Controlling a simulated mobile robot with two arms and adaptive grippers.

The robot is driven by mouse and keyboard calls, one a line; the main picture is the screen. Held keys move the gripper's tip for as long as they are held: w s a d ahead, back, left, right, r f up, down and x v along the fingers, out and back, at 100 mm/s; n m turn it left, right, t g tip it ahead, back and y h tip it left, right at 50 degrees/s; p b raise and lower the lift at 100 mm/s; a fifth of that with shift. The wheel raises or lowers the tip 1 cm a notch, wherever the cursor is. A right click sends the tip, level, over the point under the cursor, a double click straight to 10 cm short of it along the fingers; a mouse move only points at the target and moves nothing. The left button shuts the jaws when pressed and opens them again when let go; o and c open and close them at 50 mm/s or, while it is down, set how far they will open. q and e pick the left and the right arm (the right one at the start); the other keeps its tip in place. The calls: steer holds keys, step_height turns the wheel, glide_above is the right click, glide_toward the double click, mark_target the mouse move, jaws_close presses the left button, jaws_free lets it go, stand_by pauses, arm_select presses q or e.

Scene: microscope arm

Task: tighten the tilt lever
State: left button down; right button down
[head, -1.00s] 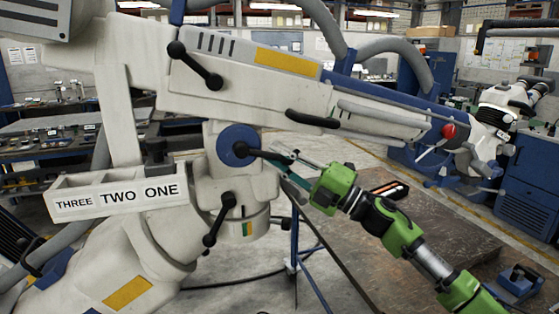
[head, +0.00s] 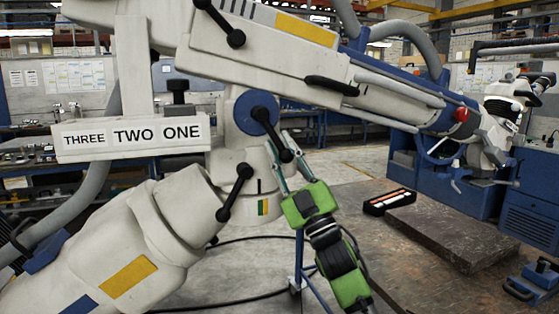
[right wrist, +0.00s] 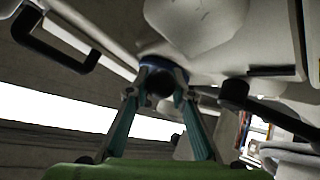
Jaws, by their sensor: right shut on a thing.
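The tilt lever (head: 273,134) is a black lever on a blue round hub (head: 243,112) at the joint of the white microscope arm (head: 270,60). It slants down and to the right from the hub. My right gripper (head: 284,162), green with teal fingers, comes from below and is shut on the lever's black knob end. In the right wrist view the teal fingers (right wrist: 160,90) stand on both sides of the dark round knob (right wrist: 159,83), with the blue hub behind it. My left gripper is not in view.
Another black lever (head: 234,193) sits just left and below, and one (head: 220,22) above. The microscope head (head: 505,120) hangs far right. A brown table (head: 430,270) holds a small black tray (head: 389,202).

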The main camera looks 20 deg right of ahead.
steer(key=shift+a+f+m+h, duration=0.3)
steer(key=shift+m+h, duration=0.4)
steer(key=shift+a+m+t+h+b, duration=0.25)
steer(key=shift+m+t+h+b, duration=0.4)
steer(key=shift+m+h, duration=0.55)
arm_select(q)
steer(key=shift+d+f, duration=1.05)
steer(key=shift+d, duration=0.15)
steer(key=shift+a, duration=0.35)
arm_select(e)
steer(key=shift+r+m, duration=0.1)
steer(key=shift+m, duration=0.2)
steer(key=c, duration=2.1)
jaws_free()
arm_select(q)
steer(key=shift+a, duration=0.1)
arm_select(e)
steer(key=v, duration=1.2)
steer(key=shift+a, duration=0.1)
